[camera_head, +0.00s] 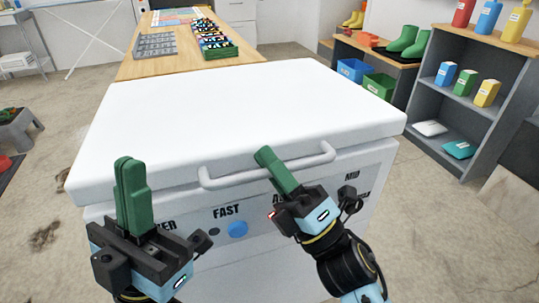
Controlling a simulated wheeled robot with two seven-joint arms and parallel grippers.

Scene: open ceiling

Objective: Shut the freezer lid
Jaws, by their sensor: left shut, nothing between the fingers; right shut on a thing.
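The white freezer lid (240,105) spans the middle of the view and lies flat on the freezer body (265,215); no gap shows along the front edge that I can see. A white bar handle (225,181) runs across the lid's front. My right gripper (265,155) has its green fingers shut on the handle, left of the handle's right end. My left gripper (131,165) is shut and empty, pointing up in front of the lid's left front, apart from the handle. The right fingers hide part of the handle.
Behind the freezer is a wooden table (150,65) with a grey tray (154,45) and a rack of small bottles (213,40). A grey shelf (478,100) with bottles stands at right, near blue (352,70) and green (379,86) bins.

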